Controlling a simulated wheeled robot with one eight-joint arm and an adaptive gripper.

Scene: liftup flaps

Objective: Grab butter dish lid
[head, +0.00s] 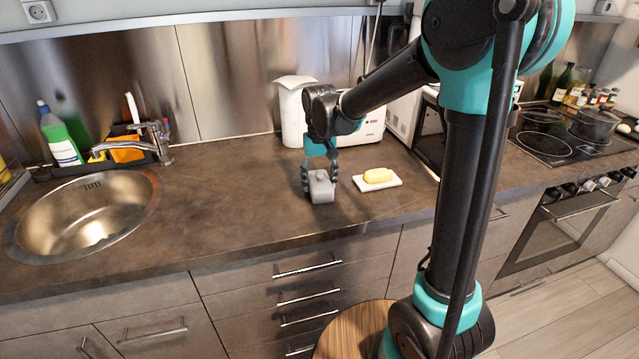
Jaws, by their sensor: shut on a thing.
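The butter dish lid (321,190) is a small grey box-shaped cover. My gripper (320,182) points down over it, with its fingers on either side, and is shut on it. The lid is at or just above the counter; I cannot tell whether it touches. To its right, the butter dish base (393,183) is a white plate lying on the counter. A yellow block of butter (377,175) sits on it, uncovered.
The brown counter (230,200) is clear between the lid and the round sink (85,215) at left. A white appliance (293,110) stands behind my gripper. A stove with a pot (596,122) is at right. A round wooden top (350,335) is below the counter front.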

